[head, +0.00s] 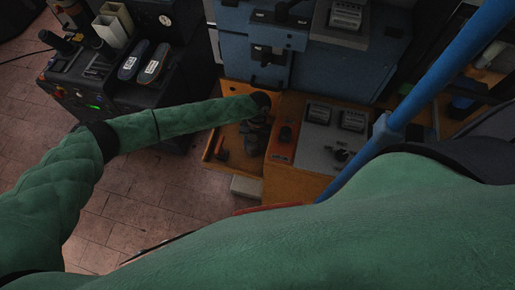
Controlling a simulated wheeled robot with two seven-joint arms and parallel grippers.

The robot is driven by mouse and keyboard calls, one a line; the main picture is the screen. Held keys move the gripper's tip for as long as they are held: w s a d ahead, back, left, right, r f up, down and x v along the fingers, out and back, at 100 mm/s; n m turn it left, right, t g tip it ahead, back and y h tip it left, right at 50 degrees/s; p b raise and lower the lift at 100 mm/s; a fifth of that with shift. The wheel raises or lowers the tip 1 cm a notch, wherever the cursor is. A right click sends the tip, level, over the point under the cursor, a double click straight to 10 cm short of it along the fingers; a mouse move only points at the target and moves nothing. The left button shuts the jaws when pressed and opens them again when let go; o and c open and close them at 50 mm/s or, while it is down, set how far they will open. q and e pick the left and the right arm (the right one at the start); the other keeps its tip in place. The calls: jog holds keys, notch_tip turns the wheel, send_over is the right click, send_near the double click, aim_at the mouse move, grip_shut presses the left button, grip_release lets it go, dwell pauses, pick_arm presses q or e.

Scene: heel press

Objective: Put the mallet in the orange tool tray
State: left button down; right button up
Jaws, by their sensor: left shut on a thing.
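The orange tool tray (237,163) is in the middle of the head view, at the foot of the blue machine. My left arm reaches in from the left, and my left gripper (253,138) points down over the tray. It is shut on a dark thing, most likely the mallet, but its shape merges with the dark fingers. I cannot tell whether that thing touches the tray floor. A small dark object with a reddish part (222,148) shows at the tray's left side. My right gripper is not in view.
Right of the tray are a red-orange plate with a knob (285,136) and a grey panel (318,140) with dials. A black machine (125,75) with two shoe-like pieces stands at upper left. A blue pole (435,75) crosses the right. Tiled floor (150,195) is free at left.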

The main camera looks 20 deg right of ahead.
pick_arm(q)
jog(key=shift+r, duration=0.1)
jog(key=shift+w+a, duration=0.2)
jog(key=c, duration=1.1)
grip_release()
jog(key=shift+f, duration=0.25)
jog(key=o, duration=0.3)
jog(key=shift+s+d+r, duration=0.1)
jog(key=shift+r, duration=0.05)
